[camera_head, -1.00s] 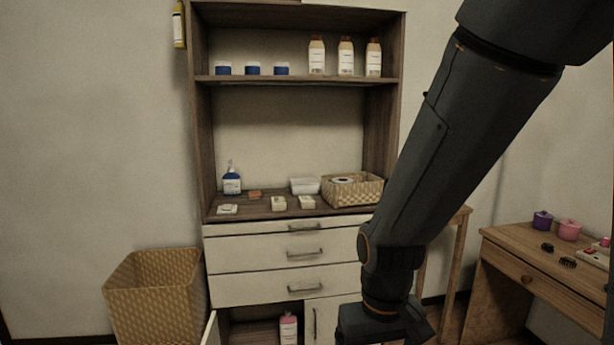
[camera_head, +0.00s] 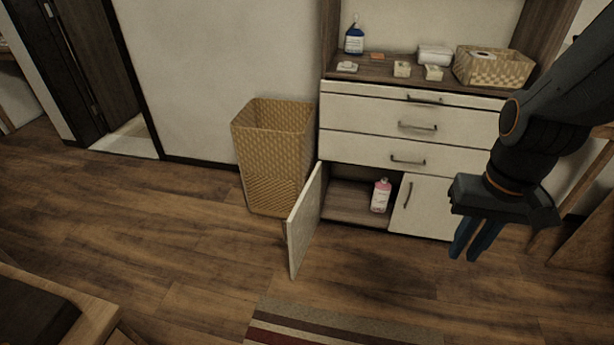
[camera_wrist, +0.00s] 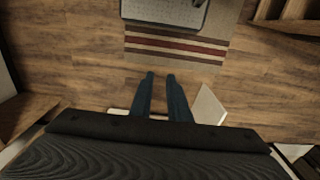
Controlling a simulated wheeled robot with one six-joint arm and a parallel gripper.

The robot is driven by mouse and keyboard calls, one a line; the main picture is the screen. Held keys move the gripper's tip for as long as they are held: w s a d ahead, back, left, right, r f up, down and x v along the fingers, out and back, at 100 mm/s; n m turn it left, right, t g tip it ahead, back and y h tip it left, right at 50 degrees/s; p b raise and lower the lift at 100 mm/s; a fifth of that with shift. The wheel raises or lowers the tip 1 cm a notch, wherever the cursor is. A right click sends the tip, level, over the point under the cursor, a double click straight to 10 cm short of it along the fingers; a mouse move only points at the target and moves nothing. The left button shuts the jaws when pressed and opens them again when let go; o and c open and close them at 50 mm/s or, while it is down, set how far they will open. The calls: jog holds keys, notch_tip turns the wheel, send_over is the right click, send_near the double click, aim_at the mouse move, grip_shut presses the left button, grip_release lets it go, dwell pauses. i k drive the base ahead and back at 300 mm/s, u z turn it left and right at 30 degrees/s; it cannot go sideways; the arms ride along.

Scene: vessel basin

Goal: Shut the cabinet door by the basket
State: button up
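The white cabinet door (camera_head: 304,222) by the basket stands swung open at the cabinet's lower left, jutting toward the room. A tall woven basket (camera_head: 272,160) stands on the floor left of the cabinet, close behind the door. The open compartment (camera_head: 348,200) holds a pink bottle (camera_head: 381,195). My gripper (camera_head: 463,254) points down in front of the closed right door (camera_head: 424,204), to the right of the open door and apart from it. In the wrist view the fingers (camera_wrist: 160,80) are parted and empty. A pale panel, apparently the open door (camera_wrist: 209,105), lies right of them.
A striped rug (camera_head: 330,328) lies on the wooden floor in front. Drawers (camera_head: 405,125) above the door are closed. Wooden furniture (camera_head: 60,310) is at the near left. Floor left of the door is clear.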

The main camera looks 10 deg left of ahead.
aim_at(302, 221)
jog(key=k, duration=0.6)
jog(key=u, duration=0.6)
jog(key=i, duration=1.6)
jog(key=z, duration=0.45)
